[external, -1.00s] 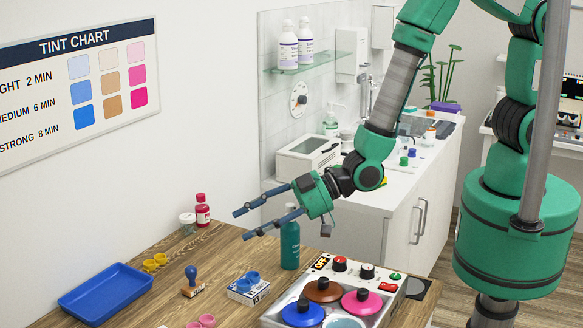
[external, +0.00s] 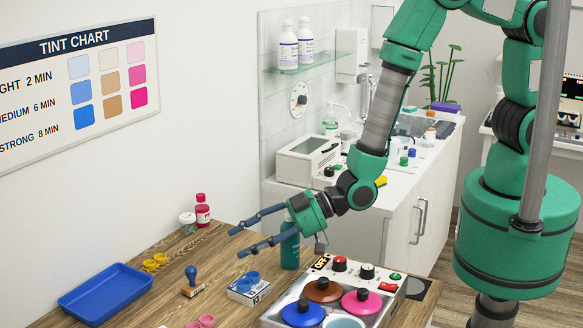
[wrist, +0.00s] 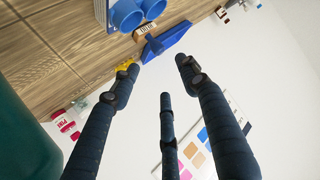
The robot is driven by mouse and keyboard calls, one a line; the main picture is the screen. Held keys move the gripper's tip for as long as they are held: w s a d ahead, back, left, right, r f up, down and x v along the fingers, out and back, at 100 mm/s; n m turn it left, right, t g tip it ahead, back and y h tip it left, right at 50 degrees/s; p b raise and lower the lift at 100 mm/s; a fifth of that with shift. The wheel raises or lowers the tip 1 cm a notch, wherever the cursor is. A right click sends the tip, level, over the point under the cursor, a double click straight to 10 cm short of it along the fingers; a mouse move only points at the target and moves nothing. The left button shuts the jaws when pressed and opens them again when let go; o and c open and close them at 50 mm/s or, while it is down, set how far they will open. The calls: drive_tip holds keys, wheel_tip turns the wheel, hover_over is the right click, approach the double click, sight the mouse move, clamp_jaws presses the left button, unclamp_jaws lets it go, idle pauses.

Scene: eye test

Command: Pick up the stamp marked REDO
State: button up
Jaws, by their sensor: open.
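In the external view a stamp (external: 192,284) with a blue knob handle and a wooden block stands upright on the wooden table. In the wrist view its pale block (wrist: 146,30) shows beyond the fingers, with small dark lettering that I cannot read surely. My gripper (external: 238,243) is above the table, to the right of and higher than the stamp, and apart from it. Its dark fingers are spread with nothing between them; they also show in the wrist view (wrist: 158,74).
Blue cups (external: 247,280) on a small box stand right of the stamp. A blue tray (external: 105,290) and yellow cups (external: 155,262) are to its left. A teal bottle (external: 290,247) stands close by my gripper. A hot-pot unit (external: 335,290) is at the right front.

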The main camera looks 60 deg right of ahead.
sight(202, 284)
drive_tip(key=shift+x, duration=3.65)
drive_tip(key=shift+f, duration=0.1)
drive_tip(key=shift+x, duration=2.55)
clamp_jaws()
